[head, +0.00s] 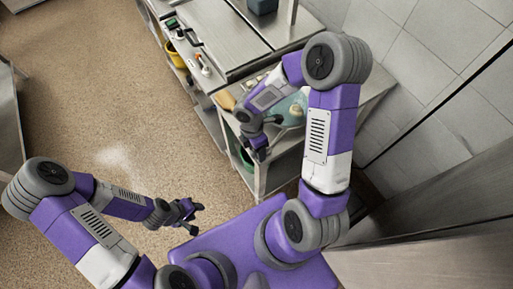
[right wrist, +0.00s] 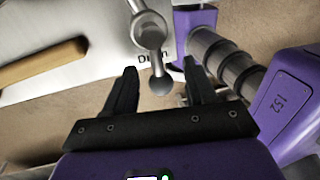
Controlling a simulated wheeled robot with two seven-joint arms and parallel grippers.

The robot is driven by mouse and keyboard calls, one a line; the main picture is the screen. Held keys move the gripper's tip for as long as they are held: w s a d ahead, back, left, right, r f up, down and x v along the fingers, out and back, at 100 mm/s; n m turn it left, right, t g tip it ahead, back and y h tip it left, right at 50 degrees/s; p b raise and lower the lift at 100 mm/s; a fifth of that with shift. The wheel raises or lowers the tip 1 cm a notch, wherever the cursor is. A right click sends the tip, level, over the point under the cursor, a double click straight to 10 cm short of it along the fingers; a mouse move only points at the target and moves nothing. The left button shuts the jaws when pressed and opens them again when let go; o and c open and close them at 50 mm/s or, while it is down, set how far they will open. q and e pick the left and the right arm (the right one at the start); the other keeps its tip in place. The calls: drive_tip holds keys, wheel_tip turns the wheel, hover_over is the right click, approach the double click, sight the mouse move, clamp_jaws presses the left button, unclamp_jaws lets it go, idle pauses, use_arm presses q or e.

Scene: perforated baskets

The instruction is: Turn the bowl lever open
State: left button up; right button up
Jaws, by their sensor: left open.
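A metal lever with a round knob (right wrist: 160,86) shows in the right wrist view, in front of a white panel with partly hidden lettering that starts "D". The lever knob is between the spread fingers of my right gripper (right wrist: 160,70), with a gap on both sides. In the head view my right gripper (head: 261,152) is at the front edge of the metal counter, and the lever cannot be made out there. My left gripper (head: 196,217) is open and empty over the floor. I cannot tell which lever is the bowl lever.
A light-brown bar (right wrist: 40,65) lies left of the lever in the wrist view. In the head view, a metal counter (head: 225,45) holds small items, and a yellow container (head: 175,55) hangs by its side. The floor (head: 90,110) at left is clear.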

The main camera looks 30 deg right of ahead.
wheel_tip(320, 180, up, 8)
drive_tip(key=w+p, duration=0.1)
drive_tip(key=shift+w+f+p, duration=0.25)
drive_tip(key=shift+p, duration=0.1)
idle(0.6)
